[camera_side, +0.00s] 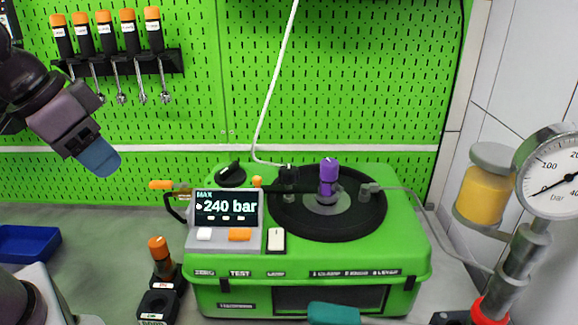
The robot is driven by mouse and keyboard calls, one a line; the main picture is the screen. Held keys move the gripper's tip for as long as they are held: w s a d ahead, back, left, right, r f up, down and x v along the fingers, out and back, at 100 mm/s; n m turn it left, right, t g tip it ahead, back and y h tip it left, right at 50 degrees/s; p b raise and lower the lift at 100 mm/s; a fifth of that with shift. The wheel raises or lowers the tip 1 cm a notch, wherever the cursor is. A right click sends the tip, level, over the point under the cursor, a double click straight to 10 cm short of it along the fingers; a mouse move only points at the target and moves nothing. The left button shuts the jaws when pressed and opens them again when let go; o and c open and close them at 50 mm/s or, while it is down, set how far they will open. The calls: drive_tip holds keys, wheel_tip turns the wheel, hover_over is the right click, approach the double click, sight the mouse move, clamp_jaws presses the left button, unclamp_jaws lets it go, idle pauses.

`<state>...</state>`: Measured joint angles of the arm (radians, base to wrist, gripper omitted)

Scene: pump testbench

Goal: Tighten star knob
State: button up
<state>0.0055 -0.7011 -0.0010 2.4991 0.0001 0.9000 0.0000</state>
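A purple knob (328,171), which looks like the star knob, stands upright on a grey hub (326,202) at the centre of a black round plate (285,222). The plate is on top of a green pump test unit (415,255). I cannot see how tightly the knob sits. My gripper (104,160) hangs in the air at the upper left, well apart from the knob, its blue fingertips pointing down and right. The fingers overlap from this side, so any gap between them is hidden. I see nothing held in it.
The unit's display (226,208) reads 240 bar. A white hose (272,90) hangs down behind the unit. A pressure gauge (550,180) and an amber cup (484,195) stand right. Orange-handled tools (107,38) hang on the green pegboard. A blue bin (28,243) lies left.

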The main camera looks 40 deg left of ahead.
drive_tip(key=o, duration=0.3)
drive_tip(key=w+d+g, duration=0.1)
drive_tip(key=w, duration=0.3)
drive_tip(key=w+d+g, duration=0.1)
drive_tip(key=w, duration=0.4)
drive_tip(key=w+n, duration=0.1)
drive_tip(key=w, duration=0.3)
drive_tip(key=shift+w+d+r+g, duration=0.2)
drive_tip(key=shift+w+d+g, duration=0.15)
drive_tip(key=shift+d+g, duration=0.05)
drive_tip(key=shift+o, duration=0.2)
drive_tip(key=n+g, duration=0.2)
drive_tip(key=n, duration=0.3)
approach(288, 168)
drive_tip(key=shift+s+a, duration=0.15)
drive_tip(key=shift+s, duration=0.65)
drive_tip(key=f+n, duration=0.2)
drive_tip(key=f, duration=0.1)
drive_tip(key=w+f+n, duration=0.1)
drive_tip(key=f, duration=0.2)
drive_tip(key=w+f+n, duration=0.1)
drive_tip(key=f+n, duration=0.1)
drive_tip(key=f, duration=0.1)
drive_tip(key=shift+f+n, duration=0.3)
drive_tip(key=shift+f, duration=0.1)
drive_tip(key=c, duration=0.9)
